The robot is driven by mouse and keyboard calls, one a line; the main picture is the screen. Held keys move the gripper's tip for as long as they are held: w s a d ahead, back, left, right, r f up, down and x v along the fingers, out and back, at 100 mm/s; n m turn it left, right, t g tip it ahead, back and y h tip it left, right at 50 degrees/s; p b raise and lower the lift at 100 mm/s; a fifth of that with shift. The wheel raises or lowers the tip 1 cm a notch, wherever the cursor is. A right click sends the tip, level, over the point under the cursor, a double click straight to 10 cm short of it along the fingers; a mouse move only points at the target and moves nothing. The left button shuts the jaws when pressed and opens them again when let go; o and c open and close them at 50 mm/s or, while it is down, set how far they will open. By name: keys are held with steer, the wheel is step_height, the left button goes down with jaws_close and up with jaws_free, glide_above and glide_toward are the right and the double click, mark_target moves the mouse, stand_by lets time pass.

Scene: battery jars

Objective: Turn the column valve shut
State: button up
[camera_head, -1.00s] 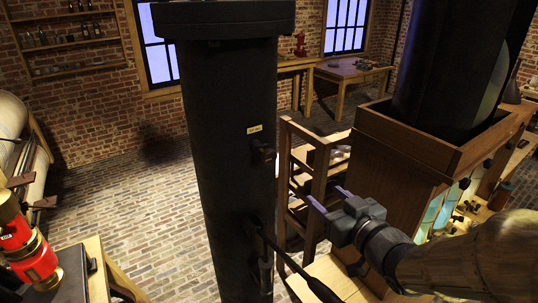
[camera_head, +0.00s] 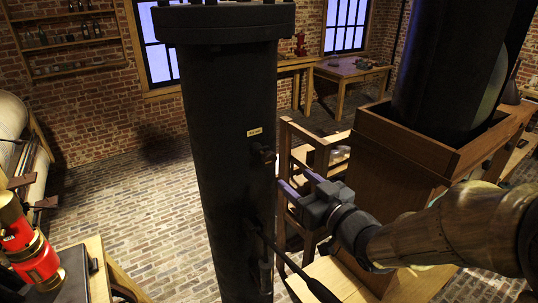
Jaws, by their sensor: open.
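A tall dark column (camera_head: 228,170) stands in the middle of the view. A small pale label (camera_head: 254,132) is on it, with a small dark knob-like fitting (camera_head: 263,153) just below. Lower down, a long dark lever or rod (camera_head: 290,264) slants from the column down to the right. I cannot tell for sure which fitting is the valve. My gripper (camera_head: 296,181) is open and empty, with its two purple fingers pointing left toward the column. Its fingertips appear just right of the column's edge, below the small fitting and above the lever.
A wooden box-like stand (camera_head: 412,145) holding another dark cylinder is at the right, close to my arm. A wooden rack (camera_head: 285,165) stands behind the gripper. A red and brass device (camera_head: 33,255) is at lower left. The brick floor (camera_head: 150,200) left of the column is clear.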

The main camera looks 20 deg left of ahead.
mark_target(271, 159)
steer(key=p+x, duration=0.4)
steer(key=x, duration=0.7)
steer(key=shift+w+a+r, duration=0.1)
steer(key=shift+w+a, duration=0.05)
steer(key=shift+a, duration=0.05)
steer(key=shift+w+a, duration=0.3)
steer(key=c, duration=0.9)
